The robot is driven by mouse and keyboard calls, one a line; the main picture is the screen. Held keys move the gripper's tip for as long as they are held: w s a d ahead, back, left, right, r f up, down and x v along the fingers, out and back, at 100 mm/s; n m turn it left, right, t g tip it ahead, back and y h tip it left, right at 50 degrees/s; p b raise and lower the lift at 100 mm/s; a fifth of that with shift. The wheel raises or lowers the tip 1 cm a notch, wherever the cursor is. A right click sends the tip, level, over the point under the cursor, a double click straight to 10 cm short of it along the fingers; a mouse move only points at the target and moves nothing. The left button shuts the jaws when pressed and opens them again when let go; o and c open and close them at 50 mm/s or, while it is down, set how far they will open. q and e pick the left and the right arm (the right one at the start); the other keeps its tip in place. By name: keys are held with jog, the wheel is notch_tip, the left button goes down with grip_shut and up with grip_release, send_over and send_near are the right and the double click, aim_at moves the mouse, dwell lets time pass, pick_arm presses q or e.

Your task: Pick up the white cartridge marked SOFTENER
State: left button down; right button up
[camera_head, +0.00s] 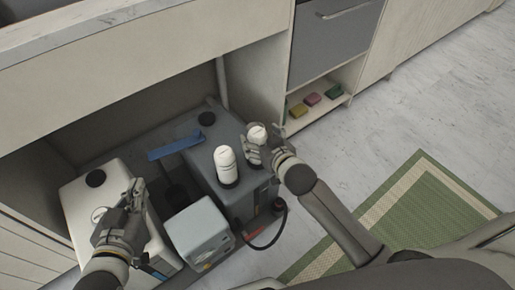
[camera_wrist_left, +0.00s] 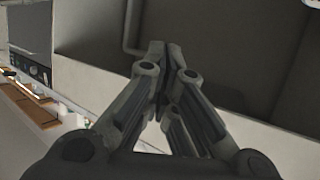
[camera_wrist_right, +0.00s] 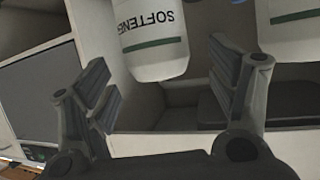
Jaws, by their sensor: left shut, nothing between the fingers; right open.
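The white SOFTENER cartridge (camera_wrist_right: 152,40) shows upside down in the right wrist view, with a dark green band and dark lettering. It appears to be the white cartridge (camera_head: 257,133) by my right gripper in the head view, partly hidden by the fingers. My right gripper (camera_head: 254,150) is open. In the right wrist view its fingers (camera_wrist_right: 160,70) stand apart on either side, with the cartridge ahead of the gap; I see no grip. My left gripper (camera_head: 134,188) is shut and empty above the white tank, away from the cartridges; its fingers also show in the left wrist view (camera_wrist_left: 162,65).
A second white cartridge (camera_head: 226,166) stands close left on the grey unit (camera_head: 205,160). A white tank (camera_head: 85,205) and a small grey box (camera_head: 199,232) stand left. The cabinet counter (camera_head: 150,50) overhangs the bay. A dark hose (camera_head: 279,225) hangs at right.

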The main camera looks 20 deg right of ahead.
jog(key=b+x, duration=0.1)
jog(key=x, duration=0.1)
jog(key=shift+w, duration=0.35)
jog(key=shift+w+f, duration=0.1)
jog(key=shift+w, duration=0.15)
pick_arm(q)
notch_tip(320, 180, up, 6)
jog(key=w+d+t+h, duration=0.1)
jog(key=t, duration=0.2)
jog(key=shift+w+d+f+t, duration=0.15)
jog(key=shift+w+t, duration=0.15)
pick_arm(e)
jog(key=shift+c, duration=0.2)
jog(key=c, duration=1.7)
